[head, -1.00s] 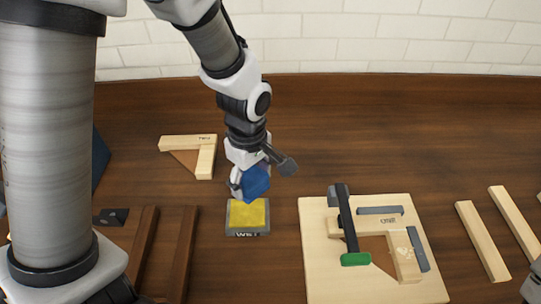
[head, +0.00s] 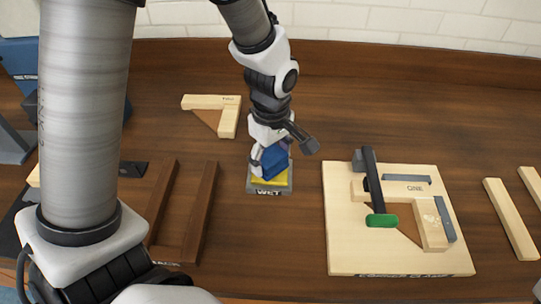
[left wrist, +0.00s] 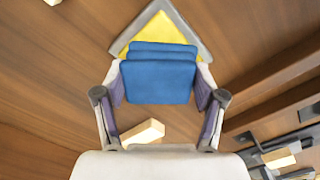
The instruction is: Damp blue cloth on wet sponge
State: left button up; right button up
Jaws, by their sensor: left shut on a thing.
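The folded blue cloth (head: 275,160) is held between the fingers of my left gripper (head: 270,163), and it also shows in the left wrist view (left wrist: 158,80). The yellow sponge (head: 268,181) sits in a grey holder marked WET (head: 268,191). The cloth is over the sponge and covers part of it in both views. Whether the cloth touches the sponge or is just above it, I cannot tell. In the left wrist view a corner of the sponge (left wrist: 158,32) shows beyond the cloth. My right gripper is not in view.
A board (head: 345,240) with a corner frame, metal stops and a green-handled clamp (head: 381,220) stands to the right. A wooden corner piece (head: 229,120) lies behind left. Dark wooden rails (head: 199,215) are left of the holder. Light sticks (head: 508,217) lie far right.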

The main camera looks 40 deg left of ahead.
aim_at(270, 158)
pick_arm(q)
jog(key=shift+s, duration=0.25)
jog(key=shift+w+f+b, duration=0.1)
jog(key=shift+f+b, duration=0.2)
jog(key=shift+f, duration=0.15)
dwell(0.4)
dwell(1.2)
notch_tip(270, 158, up, 7)
jog(key=p, duration=0.7)
jog(key=shift+p, duration=0.4)
